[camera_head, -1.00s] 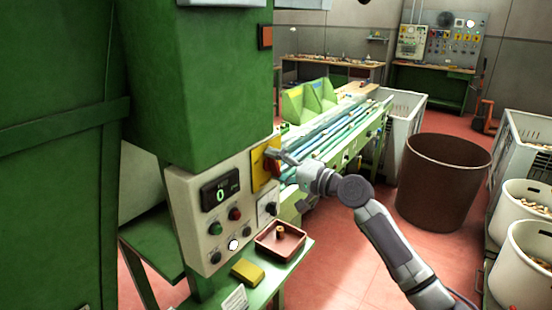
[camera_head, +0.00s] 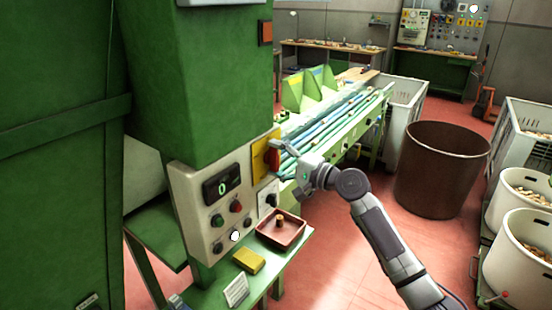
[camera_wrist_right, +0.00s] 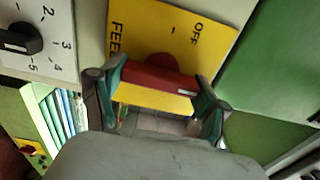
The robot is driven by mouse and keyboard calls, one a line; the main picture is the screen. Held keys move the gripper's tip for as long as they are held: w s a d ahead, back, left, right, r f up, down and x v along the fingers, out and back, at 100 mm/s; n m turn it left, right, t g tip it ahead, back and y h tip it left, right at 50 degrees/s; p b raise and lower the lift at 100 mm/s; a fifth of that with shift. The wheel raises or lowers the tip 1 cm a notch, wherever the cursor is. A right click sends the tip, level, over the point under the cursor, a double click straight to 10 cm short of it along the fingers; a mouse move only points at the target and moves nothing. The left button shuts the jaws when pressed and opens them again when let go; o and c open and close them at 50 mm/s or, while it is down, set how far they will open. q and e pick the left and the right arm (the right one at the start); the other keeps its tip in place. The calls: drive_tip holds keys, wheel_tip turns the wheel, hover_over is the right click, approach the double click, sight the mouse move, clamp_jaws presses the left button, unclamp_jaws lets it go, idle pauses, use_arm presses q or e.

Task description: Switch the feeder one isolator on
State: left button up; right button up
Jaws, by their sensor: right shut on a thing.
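The isolator is a yellow plate (camera_head: 260,160) with a red handle (camera_head: 273,155), on the right side of the grey control panel. In the right wrist view, the yellow plate (camera_wrist_right: 145,22) reads "OFF" at the upper right and "FEE" at the left, the rest cut off or hidden. The red handle (camera_wrist_right: 158,78) lies across the picture between both fingers of my right gripper (camera_wrist_right: 160,88), which is shut on it. In the head view my right gripper (camera_head: 283,160) reaches the handle from the right. My left gripper is in neither view.
The control panel (camera_head: 190,190) carries a display, buttons and a rotary knob (camera_head: 268,200). Below are a reddish tray (camera_head: 290,240) and a yellow block (camera_head: 248,261). A green conveyor (camera_head: 345,140) stands behind my arm. A brown bin (camera_head: 440,170) stands right on open red floor.

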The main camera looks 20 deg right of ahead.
drive_tip(key=shift+f, duration=0.1)
drive_tip(key=o, duration=1.2)
drive_tip(key=shift+c, duration=0.2)
drive_tip(key=v, duration=1.2)
